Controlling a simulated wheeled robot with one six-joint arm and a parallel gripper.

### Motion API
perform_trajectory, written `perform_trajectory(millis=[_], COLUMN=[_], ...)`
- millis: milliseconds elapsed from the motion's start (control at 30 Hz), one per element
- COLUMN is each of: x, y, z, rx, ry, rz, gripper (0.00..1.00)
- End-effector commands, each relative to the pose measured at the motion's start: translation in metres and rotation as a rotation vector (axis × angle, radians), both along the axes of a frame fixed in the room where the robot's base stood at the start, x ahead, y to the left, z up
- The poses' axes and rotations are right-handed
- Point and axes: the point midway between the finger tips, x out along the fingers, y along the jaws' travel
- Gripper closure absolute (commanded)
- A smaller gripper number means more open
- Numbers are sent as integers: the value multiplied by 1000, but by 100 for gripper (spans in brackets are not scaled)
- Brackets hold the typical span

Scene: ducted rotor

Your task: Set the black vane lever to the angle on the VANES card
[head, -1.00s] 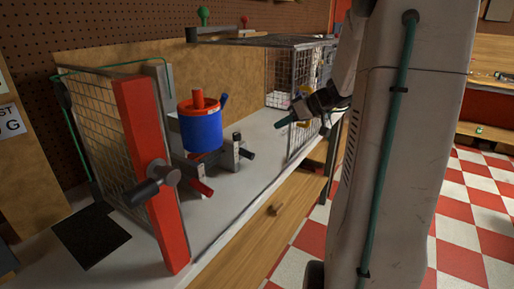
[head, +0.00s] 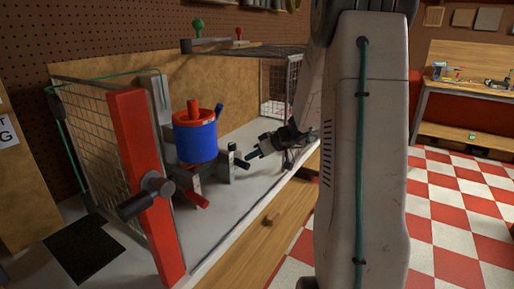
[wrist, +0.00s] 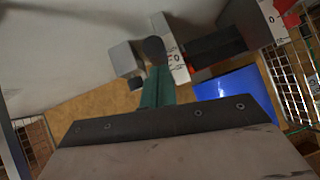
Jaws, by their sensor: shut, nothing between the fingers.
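My gripper (head: 252,155) is shut and empty, its teal fingers low over the bench in the head view. In the wrist view the fingers (wrist: 156,88) point at a round black lever end (wrist: 153,50), which looks very close to the tips; I cannot tell if they touch. The black lever end (head: 243,164) also shows in the head view, sticking out from a small grey block beside the blue drum (head: 195,142). White plates with marks (wrist: 177,60) sit next to it in the wrist view. No VANES card is readable.
A red post (head: 147,190) with a grey and black handle (head: 146,198) stands at the left front. Mesh guards (head: 90,140) stand at the left and back right. A wooden drawer front (head: 262,225) lies below the bench edge.

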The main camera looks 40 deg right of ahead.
Motion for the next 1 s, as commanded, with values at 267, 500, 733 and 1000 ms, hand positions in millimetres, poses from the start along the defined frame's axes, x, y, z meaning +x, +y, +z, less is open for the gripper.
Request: perform_trajectory(millis=[267,500,733,1000], x=[0,0,0,-1], y=[1,2,2,1], z=[-5,-12,-18,-9], rx=[-1,1,-1,-3], ry=[0,2,0,-2], rz=[0,-1,-1,2], gripper=[100,100,100,100])
